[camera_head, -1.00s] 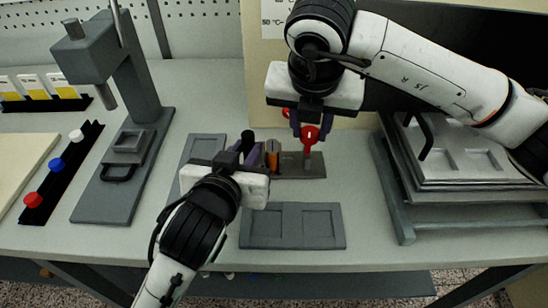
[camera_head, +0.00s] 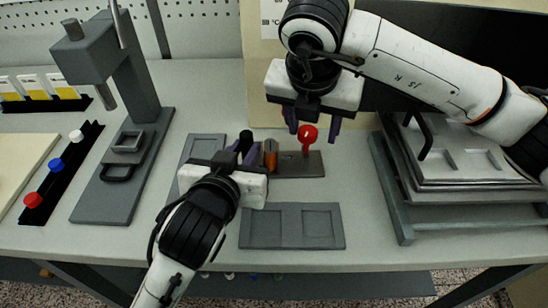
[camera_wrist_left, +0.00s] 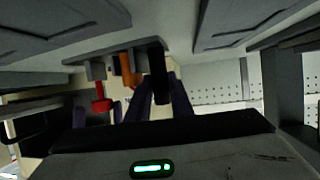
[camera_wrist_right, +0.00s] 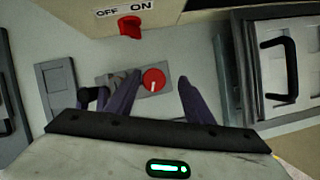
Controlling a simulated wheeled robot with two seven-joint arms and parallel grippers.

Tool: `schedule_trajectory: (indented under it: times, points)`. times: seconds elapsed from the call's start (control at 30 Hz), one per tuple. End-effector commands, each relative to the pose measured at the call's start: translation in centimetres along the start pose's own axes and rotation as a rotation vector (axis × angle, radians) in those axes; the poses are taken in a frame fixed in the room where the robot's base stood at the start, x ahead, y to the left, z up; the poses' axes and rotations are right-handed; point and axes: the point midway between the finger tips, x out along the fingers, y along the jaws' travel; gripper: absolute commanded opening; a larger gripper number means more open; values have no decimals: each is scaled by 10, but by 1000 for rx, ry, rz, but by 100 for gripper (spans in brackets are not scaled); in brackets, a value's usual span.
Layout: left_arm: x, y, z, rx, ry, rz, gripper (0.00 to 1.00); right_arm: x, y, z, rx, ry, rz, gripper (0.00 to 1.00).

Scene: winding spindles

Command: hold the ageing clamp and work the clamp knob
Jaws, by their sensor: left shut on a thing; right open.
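The ageing clamp (camera_head: 300,165) is a low brown-grey block on the table, with a round red knob (camera_head: 308,134) standing on it. An orange cylinder (camera_head: 270,150) and a black post (camera_head: 246,137) are at its left end. My left gripper (camera_head: 247,155) is shut on the black post, which also shows between its purple fingers in the left wrist view (camera_wrist_left: 158,58). My right gripper (camera_head: 313,125) is open above the clamp. In the right wrist view the red knob (camera_wrist_right: 153,79) lies between the spread fingers, with no visible contact.
A red switch (camera_wrist_right: 130,27) marked OFF and ON is behind the clamp. A grey two-recess plate (camera_head: 292,226) lies in front. A grey press stand (camera_head: 122,200) and a rack with coloured knobs (camera_head: 62,177) stand left. A heavy tray stack with a handle (camera_head: 430,205) stands right.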

Motion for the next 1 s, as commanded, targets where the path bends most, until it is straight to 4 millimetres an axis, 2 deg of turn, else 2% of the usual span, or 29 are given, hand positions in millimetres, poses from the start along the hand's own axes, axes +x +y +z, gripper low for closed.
schedule_trajectory:
  times: [0.03, 0.7, 0.83, 1.0]
  points:
    - [2, -2, 5, 3, -14, -6, 0, 0, -1, 0, -21, 0, 9, 48]
    - [1, -1, 5, 2, -14, -3, 0, 1, 0, 0, -885, 3, 371, 48]
    - [1, 0, 5, 2, -14, -2, 0, 0, 0, 0, -983, 1, 411, 48]
    - [1, 0, 6, 2, -14, -2, 0, 0, 0, 0, -1014, 0, 423, 48]
